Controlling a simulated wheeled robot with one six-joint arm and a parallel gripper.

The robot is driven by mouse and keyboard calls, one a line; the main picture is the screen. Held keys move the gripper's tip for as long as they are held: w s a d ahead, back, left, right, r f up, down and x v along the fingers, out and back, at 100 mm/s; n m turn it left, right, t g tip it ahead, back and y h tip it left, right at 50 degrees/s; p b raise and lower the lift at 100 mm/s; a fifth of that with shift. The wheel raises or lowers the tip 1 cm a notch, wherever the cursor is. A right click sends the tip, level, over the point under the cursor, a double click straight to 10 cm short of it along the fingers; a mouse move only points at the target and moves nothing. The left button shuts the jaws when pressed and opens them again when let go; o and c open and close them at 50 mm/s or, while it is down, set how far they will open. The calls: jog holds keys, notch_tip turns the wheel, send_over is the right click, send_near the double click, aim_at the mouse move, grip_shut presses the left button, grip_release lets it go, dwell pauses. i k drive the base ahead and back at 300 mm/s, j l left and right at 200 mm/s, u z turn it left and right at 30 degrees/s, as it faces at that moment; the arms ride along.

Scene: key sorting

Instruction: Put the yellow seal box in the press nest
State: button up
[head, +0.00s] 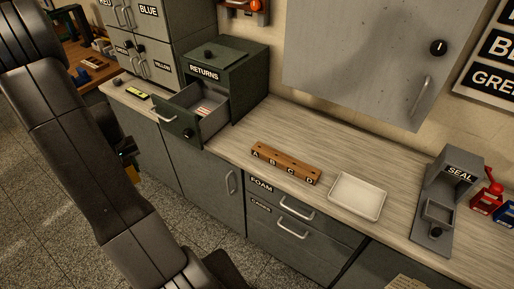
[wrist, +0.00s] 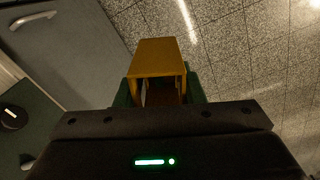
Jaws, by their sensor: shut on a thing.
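The yellow seal box (wrist: 158,58) is in my gripper (wrist: 160,90), between its two green fingers, in the wrist view. Its near side looks open, with a dark inside. In the head view my arm hides most of the gripper; a small yellow patch (head: 133,173), likely the box, shows beside the arm, in front of the cabinets and above the floor. The grey press marked SEAL (head: 459,165) stands at the right end of the counter. Its nest (head: 438,213), a square-rimmed holder low on its front, looks empty. The box is far left of the press.
A RETURNS cabinet (head: 230,62) has its drawer (head: 178,122) pulled out over the counter edge. A wooden block marked A to D (head: 285,163) and a white tray (head: 357,196) lie on the counter left of the press. Red and blue items (head: 487,200) stand right of it.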

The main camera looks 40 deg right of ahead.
aim_at(437, 215)
jog(key=k+l, duration=0.2)
jog(key=k, duration=0.15)
jog(key=k+l, duration=0.2)
jog(key=k, duration=0.2)
jog(key=k+l, duration=0.2)
jog(key=k, duration=0.15)
jog(key=k+l, duration=0.2)
jog(key=l, duration=0.2)
jog(key=k+l, duration=0.2)
jog(key=l, duration=0.15)
jog(key=k+l+u, duration=0.1)
jog(key=l, duration=0.3)
jog(key=k+l, duration=0.35)
